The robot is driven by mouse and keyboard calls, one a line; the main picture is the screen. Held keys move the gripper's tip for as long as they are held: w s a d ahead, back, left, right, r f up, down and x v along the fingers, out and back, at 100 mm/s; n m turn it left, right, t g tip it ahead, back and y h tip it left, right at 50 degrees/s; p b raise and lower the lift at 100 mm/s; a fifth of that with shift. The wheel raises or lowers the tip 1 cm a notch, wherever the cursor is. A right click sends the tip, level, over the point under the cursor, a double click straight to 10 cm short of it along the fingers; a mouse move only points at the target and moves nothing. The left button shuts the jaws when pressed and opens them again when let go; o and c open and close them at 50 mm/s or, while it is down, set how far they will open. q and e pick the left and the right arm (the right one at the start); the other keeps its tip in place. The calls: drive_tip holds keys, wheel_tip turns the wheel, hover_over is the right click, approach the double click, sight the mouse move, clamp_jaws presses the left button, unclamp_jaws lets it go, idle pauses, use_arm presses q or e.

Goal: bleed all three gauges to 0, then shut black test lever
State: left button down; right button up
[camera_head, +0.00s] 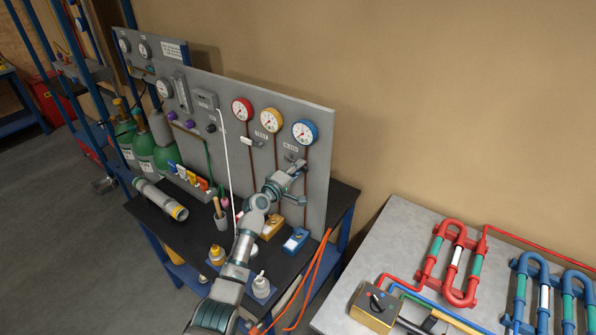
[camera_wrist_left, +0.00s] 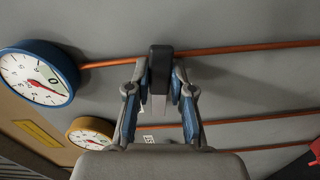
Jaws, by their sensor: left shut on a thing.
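A grey upright panel carries the red gauge (camera_head: 242,109), yellow gauge (camera_head: 271,120) and blue gauge (camera_head: 305,132), with copper pipes below them. TEST and BLEED labels sit under the gauges. A pale lever (camera_head: 250,142) shows near the TEST label; I cannot make out a black test lever. My left gripper (camera_head: 298,168) is at the panel below the blue gauge. In the left wrist view its fingers (camera_wrist_left: 160,88) are shut on a dark handle (camera_wrist_left: 161,58) across the blue gauge's pipe. The blue gauge (camera_wrist_left: 38,77) and yellow gauge (camera_wrist_left: 90,134) show there; their exact readings are unclear.
The dark bench holds a yellow box (camera_head: 271,228), a blue box (camera_head: 295,240), a cup of tools (camera_head: 221,215) and bottles near my left arm. Green cylinders (camera_head: 140,145) stand at the left. A grey table (camera_head: 400,225) with red and blue coils is at right.

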use_arm(q)
drive_tip(key=shift+r+n+p, duration=0.35)
drive_tip(key=shift+n+p, duration=0.4)
drive_tip(key=shift+n, duration=0.15)
drive_tip(key=c, duration=1.1)
unclamp_jaws()
drive_tip(key=shift+o, duration=0.5)
drive_tip(key=shift+w+a, duration=0.1)
drive_tip(key=shift+w, duration=0.05)
drive_tip(key=v, duration=1.2)
